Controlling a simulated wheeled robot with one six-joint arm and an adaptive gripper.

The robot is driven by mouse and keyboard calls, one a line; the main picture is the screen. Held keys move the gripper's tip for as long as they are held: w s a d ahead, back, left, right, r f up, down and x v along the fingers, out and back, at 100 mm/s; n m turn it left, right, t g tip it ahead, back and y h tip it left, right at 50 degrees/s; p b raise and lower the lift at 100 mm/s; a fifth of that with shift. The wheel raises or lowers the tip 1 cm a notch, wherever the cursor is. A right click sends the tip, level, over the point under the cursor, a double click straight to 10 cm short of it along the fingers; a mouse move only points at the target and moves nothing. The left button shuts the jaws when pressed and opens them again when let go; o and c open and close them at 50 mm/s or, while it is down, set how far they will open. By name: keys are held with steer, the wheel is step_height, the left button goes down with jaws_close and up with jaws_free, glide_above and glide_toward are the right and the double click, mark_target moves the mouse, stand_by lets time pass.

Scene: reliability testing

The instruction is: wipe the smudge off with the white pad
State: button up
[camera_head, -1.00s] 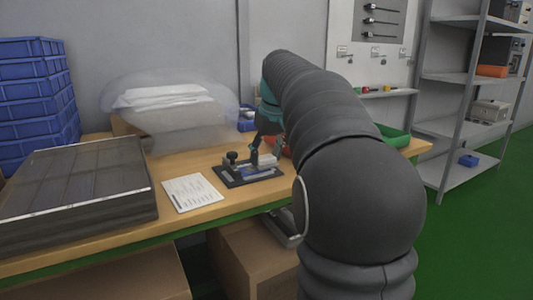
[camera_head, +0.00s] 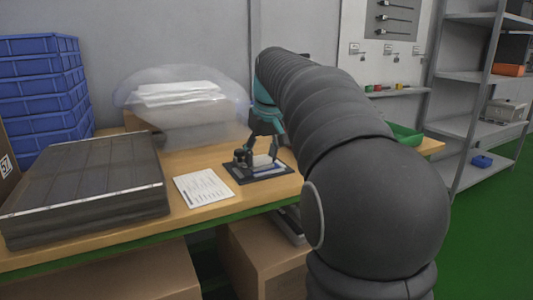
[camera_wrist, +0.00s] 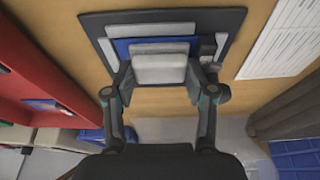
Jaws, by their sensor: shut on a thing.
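The white pad (camera_wrist: 158,68) is a pale rounded block between my fingers, in the middle of the wrist view. My gripper (camera_wrist: 160,77) is shut on it. In the head view my gripper (camera_head: 265,145) points down over a dark base plate (camera_head: 244,179) on the bench. The same base plate (camera_wrist: 232,22) shows in the wrist view, with a pale panel and a blue strip (camera_wrist: 126,46) behind the pad. I cannot tell whether the pad touches the panel. No smudge can be made out; the pad may hide it.
A printed sheet (camera_head: 203,188) lies left of the base plate on the wooden bench. A black clamp-like part (camera_head: 241,157) stands at the plate's left. A large grey slatted case (camera_head: 85,190), stacked blue crates (camera_head: 42,95) and a bagged white bundle (camera_head: 180,95) lie farther left and behind.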

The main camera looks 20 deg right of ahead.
mark_target(277, 164)
steer(key=shift+a+f, duration=0.2)
steer(key=shift+a, duration=0.95)
steer(key=shift+c, duration=0.6)
steer(key=shift+s+d+r, duration=0.1)
steer(key=shift+r, duration=0.05)
steer(key=shift+p, duration=0.35)
steer(key=shift+c, duration=0.9)
steer(key=shift+d+p, duration=0.3)
steer(key=shift+p, duration=0.1)
jaws_close()
steer(key=shift+d, duration=0.7)
steer(key=shift+d+r+p, duration=0.2)
steer(key=shift+d+p, duration=0.85)
steer(key=shift+d, duration=1.2)
